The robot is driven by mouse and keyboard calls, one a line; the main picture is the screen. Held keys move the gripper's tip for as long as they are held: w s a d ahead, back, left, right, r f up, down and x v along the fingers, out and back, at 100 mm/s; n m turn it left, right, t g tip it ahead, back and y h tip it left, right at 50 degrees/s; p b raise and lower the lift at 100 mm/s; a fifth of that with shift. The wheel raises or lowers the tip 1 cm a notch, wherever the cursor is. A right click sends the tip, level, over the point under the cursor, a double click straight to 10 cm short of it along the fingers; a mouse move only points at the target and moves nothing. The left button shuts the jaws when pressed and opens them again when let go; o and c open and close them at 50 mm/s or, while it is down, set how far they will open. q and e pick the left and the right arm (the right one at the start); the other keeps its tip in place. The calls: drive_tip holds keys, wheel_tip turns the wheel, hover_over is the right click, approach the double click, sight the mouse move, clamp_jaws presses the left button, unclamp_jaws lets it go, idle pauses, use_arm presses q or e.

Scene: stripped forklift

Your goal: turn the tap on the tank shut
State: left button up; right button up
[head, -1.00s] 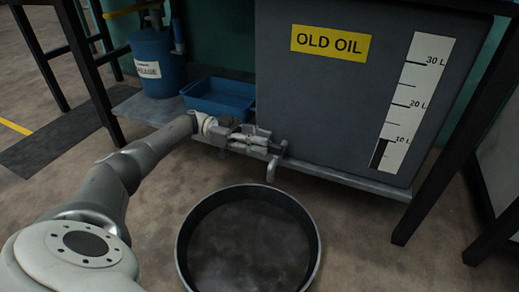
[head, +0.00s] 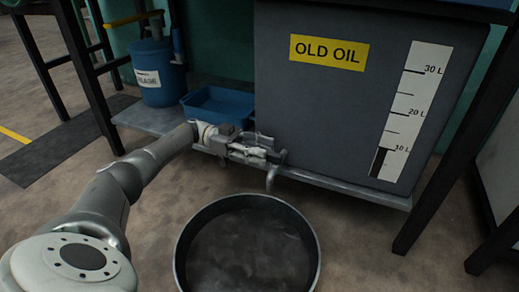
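The grey tank (head: 330,110) bears a yellow "OLD OIL" label and a level strip with a dark bar near the 10 L mark. The tap (head: 271,178) is at the tank's lower left front, its spout pointing down. My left gripper (head: 274,149) is level at the tap, its fingertips right beside or around the tap's upper part. A dark gap shows between the fingers, so it looks open. The fingers hide the tap's handle, and I cannot tell whether they touch it. My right gripper is out of view.
A round dark pan (head: 247,198) stands on the floor below the tap. A blue tray (head: 217,104) and a blue bucket (head: 159,78) are left of the tank. Black table legs (head: 88,82) stand at both sides. Floor right of the pan is clear.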

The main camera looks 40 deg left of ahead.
use_arm(q)
drive_tip(key=v, duration=0.7)
drive_tip(key=shift+a, duration=0.25)
idle(0.3)
idle(0.5)
